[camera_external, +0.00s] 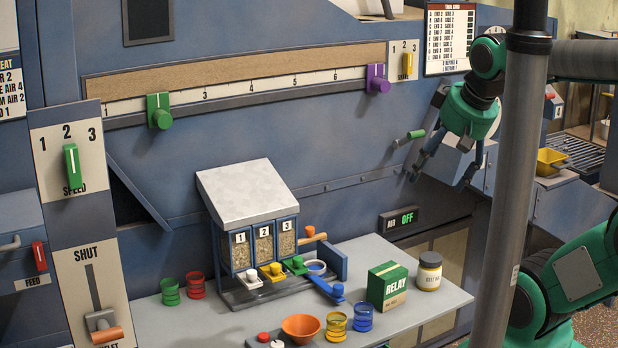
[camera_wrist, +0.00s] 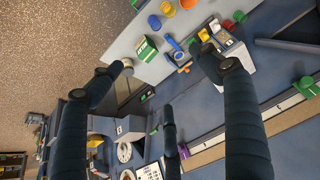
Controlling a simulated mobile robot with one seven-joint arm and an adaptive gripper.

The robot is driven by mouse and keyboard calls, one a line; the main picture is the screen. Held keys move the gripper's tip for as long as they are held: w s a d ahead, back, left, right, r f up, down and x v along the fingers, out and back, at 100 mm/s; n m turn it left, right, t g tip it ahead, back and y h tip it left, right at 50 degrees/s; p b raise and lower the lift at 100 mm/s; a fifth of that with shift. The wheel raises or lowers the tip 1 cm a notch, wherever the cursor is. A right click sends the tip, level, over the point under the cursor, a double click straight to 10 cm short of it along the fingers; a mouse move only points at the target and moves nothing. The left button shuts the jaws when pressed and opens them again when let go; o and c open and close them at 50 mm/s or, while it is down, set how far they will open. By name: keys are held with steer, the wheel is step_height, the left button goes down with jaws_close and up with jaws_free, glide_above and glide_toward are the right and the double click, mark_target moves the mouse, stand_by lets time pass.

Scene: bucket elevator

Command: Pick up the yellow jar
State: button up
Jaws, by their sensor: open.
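A yellow ribbed jar (camera_external: 336,327) stands at the front of the grey table (camera_external: 230,325), between an orange bowl (camera_external: 301,327) and a blue ribbed jar (camera_external: 363,317). It seems to show small at the top edge of the wrist view (camera_wrist: 168,9), beside the blue jar (camera_wrist: 154,22). My gripper (camera_external: 440,176) is open and empty, above and beyond the table's right end, well away from the yellow jar. Its fingers (camera_wrist: 160,68) spread wide in the wrist view.
A hopper with three numbered bins (camera_external: 247,195) stands at the table's back, with coloured handles in front. Green (camera_external: 170,291) and red (camera_external: 195,285) ribbed jars are at left. A blue panel wall with slider knobs (camera_external: 159,110) rises behind.

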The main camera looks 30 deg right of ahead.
steer(key=m+g+b, duration=0.1)
steer(key=g+b, duration=0.2)
steer(key=g, duration=0.3)
glide_above(431, 256)
steer(key=f, duration=3.4)
steer(key=shift+s+a, duration=0.1)
steer(key=shift+a, duration=0.2)
steer(key=shift+d+f, duration=0.25)
steer(key=shift+f, duration=0.3)
